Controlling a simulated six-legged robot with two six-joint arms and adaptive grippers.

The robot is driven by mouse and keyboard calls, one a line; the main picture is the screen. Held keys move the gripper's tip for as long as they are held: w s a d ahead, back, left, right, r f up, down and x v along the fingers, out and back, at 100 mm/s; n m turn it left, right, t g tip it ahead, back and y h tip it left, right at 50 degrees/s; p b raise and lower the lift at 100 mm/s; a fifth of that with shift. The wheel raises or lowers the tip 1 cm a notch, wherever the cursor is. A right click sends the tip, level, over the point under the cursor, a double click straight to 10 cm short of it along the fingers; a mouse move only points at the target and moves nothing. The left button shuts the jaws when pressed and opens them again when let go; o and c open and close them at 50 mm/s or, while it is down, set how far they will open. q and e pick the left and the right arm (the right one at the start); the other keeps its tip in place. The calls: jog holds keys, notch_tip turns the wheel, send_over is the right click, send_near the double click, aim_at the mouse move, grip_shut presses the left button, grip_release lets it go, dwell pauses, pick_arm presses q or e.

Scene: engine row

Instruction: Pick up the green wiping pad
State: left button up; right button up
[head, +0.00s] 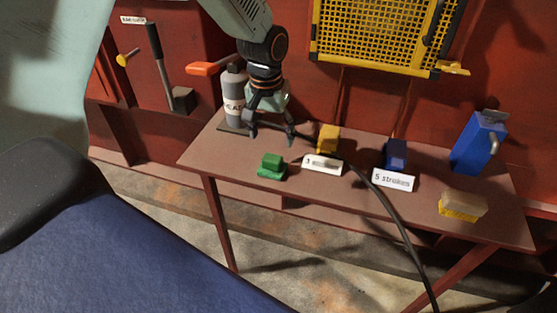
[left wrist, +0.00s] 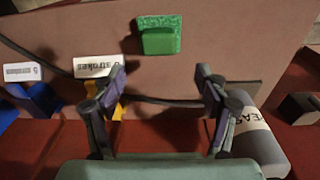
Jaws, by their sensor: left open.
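The green wiping pad (head: 271,167) lies near the front edge of the red table, left of the first white label. It has a darker green block-shaped grip on top. In the left wrist view the pad (left wrist: 160,34) shows at the top centre, ahead of the fingertips. My left gripper (head: 271,132) is open and empty above the table, behind the pad and apart from it. Its two spread fingers also show in the left wrist view (left wrist: 166,78). My right gripper is not in view.
On the table (head: 224,152) are a grey bottle (head: 234,92), a yellow block (head: 328,138), a blue block (head: 396,153), two white labels, a yellow-based sponge (head: 463,205) and a blue can (head: 480,143). A dark hose (head: 391,214) crosses the table and hangs over its front edge.

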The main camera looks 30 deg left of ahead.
aim_at(273, 158)
pick_arm(q)
jog(key=shift+s+d+g, duration=0.15)
jog(key=shift+s+g, duration=0.05)
jog(key=shift+g, duration=0.1)
jog(key=shift+s+d, duration=0.2)
jog(key=shift+s+d+f+g, duration=0.1)
jog(key=shift+s+g, duration=0.15)
jog(key=shift+g, duration=0.05)
jog(key=f, duration=0.1)
jog(key=a+f, duration=0.1)
jog(key=shift+s+f+b, duration=0.3)
jog(key=shift+f, duration=0.05)
jog(key=f, duration=0.1)
jog(key=w+f, duration=0.1)
jog(key=d+f, duration=0.1)
jog(key=shift+w+f+b, duration=0.2)
jog(key=shift+f+b, duration=0.1)
jog(key=shift+b, duration=0.1)
jog(key=shift+f, duration=0.35)
jog(key=shift+s+a+f, duration=0.2)
jog(key=shift+a, duration=0.1)
jog(key=shift+w+d, duration=0.2)
jog(key=c, duration=0.3)
jog(key=shift+s+a, duration=0.15)
jog(key=c, duration=0.9)
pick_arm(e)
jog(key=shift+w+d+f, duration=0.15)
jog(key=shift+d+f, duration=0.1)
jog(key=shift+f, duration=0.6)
